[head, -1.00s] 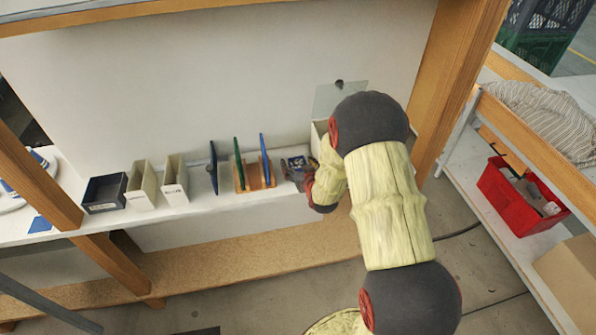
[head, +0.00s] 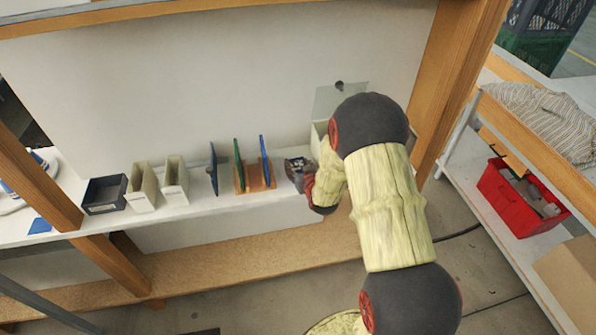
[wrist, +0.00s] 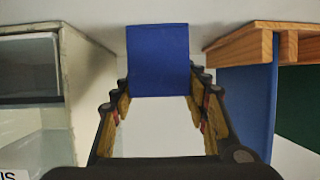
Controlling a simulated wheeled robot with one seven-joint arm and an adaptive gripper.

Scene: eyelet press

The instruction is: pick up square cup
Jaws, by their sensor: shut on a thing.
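The square cup (wrist: 158,60) is blue and shows in the wrist view as a flat-sided block between the fingertips. My gripper (wrist: 158,88) is shut on it, with one finger against each side. In the head view my gripper (head: 298,174) is low at the shelf, just right of the wooden rack. The cup there is mostly hidden by the fingers, and small pale contents seem to show at its top. I cannot tell whether the cup is clear of the shelf.
A wooden rack (head: 258,184) with blue and green boards stands close to the left. A box with a clear lid (head: 338,100) is close to the right, partly behind my arm. Two cream holders (head: 142,188) and a dark tray (head: 104,195) stand farther left on the shelf (head: 205,205).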

